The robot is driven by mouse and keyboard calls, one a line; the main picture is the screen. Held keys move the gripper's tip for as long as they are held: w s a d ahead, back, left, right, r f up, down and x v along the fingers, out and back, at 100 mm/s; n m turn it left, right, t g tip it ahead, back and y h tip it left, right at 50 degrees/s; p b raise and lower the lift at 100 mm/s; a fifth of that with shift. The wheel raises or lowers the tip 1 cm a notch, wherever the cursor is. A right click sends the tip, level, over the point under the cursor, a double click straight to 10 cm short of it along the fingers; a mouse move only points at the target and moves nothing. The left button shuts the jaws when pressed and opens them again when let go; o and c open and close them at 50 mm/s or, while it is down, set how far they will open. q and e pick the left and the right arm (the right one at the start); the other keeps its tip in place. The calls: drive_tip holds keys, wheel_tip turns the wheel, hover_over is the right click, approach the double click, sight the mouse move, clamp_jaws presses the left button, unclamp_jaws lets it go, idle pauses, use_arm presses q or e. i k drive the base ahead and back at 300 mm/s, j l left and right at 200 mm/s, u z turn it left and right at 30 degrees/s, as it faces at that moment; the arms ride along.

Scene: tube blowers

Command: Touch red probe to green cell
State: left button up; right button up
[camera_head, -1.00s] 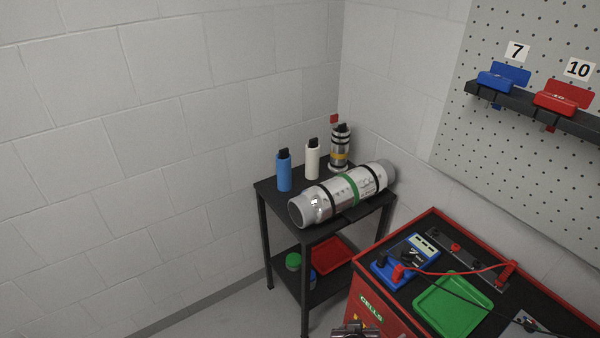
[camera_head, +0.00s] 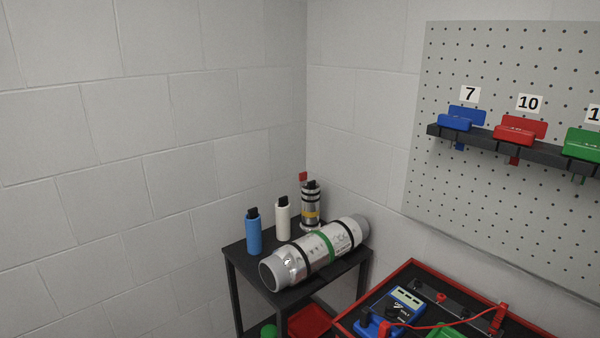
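The red probe appears to be the upright red piece (camera_head: 500,318) at the right of the red-rimmed cart, with a red lead running to the blue meter (camera_head: 405,301) at the lower right. I cannot make out a green cell for certain. A green block (camera_head: 583,143) sits on the wall rack at the right edge, and a green tray (camera_head: 446,333) is cut off by the bottom edge. Neither of my grippers is in view.
A small black table (camera_head: 241,250) holds a silver cylinder (camera_head: 322,252) with a green band, a blue bottle (camera_head: 254,234), a white bottle (camera_head: 283,221) and a banded canister (camera_head: 311,207). The rack (camera_head: 480,134) also carries blue and red blocks under labels 7 and 10.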

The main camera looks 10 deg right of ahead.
sight(495, 324)
drive_tip(key=l+z, duration=0.1)
drive_tip(key=z, duration=0.35)
drive_tip(key=l+z, duration=0.1)
drive_tip(key=z, duration=0.35)
drive_tip(key=l+z, duration=0.1)
drive_tip(key=z, duration=0.4)
